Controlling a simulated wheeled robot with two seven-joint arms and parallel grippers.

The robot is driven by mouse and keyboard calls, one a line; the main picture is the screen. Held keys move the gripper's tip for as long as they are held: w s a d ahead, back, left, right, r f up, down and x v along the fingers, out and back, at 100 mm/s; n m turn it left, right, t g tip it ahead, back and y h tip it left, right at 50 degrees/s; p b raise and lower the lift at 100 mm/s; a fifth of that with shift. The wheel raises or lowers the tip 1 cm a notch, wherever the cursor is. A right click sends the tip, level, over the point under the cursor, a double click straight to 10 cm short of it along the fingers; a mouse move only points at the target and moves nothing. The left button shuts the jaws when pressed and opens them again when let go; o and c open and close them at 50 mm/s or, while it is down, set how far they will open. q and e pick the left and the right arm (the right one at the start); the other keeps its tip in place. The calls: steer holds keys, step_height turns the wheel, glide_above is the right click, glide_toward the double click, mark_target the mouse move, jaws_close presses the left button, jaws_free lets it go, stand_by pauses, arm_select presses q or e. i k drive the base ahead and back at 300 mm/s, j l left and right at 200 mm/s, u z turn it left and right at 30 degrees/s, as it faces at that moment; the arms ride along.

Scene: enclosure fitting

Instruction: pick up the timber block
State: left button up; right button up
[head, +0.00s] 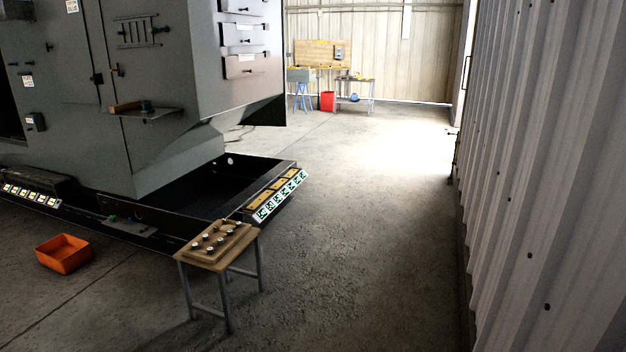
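A small tan block that looks like timber (125,106) lies on a narrow shelf (160,115) fixed to the grey enclosure's side. A small dark green-blue item (146,106) sits beside it on the shelf. The block is small and far off, so its details are hard to make out. Neither of my grippers is in view.
The grey enclosure (160,60) stands on a black base frame at the left. A small wooden-topped table (186,256) carries a board with several knobs. An orange bin (64,256) sits on the floor. A corrugated wall (550,150) runs along the right; the middle floor is clear.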

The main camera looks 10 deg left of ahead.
mark_target(132, 104)
steer(key=i+j+u, duration=0.1)
steer(key=i+u, duration=0.25)
steer(key=i+l+u, duration=0.1)
steer(key=i+u, duration=0.2)
steer(key=i, duration=0.25)
steer(key=i+l+u, duration=0.15)
steer(key=i+u, duration=0.2)
steer(key=i+j+u, duration=0.1)
steer(key=i, duration=0.35)
steer(key=i+j+u, duration=0.1)
steer(key=i+j, duration=0.2)
steer(key=i, duration=0.2)
steer(key=i+j+u, duration=0.1)
steer(key=i, duration=0.4)
steer(key=i+j, duration=0.15)
steer(key=j, duration=0.15)
steer(key=i+j, duration=0.15)
steer(key=j, duration=0.15)
steer(key=i+j+z, duration=0.1)
steer(key=j, duration=0.2)
steer(key=i+j, duration=0.15)
steer(key=j, duration=0.15)
steer(key=i+j+z, duration=0.2)
steer(key=i+j, duration=1.35)
steer(key=i+l, duration=0.15)
steer(key=i, duration=0.4)
steer(key=i+l+z, duration=0.1)
steer(key=i, duration=0.5)
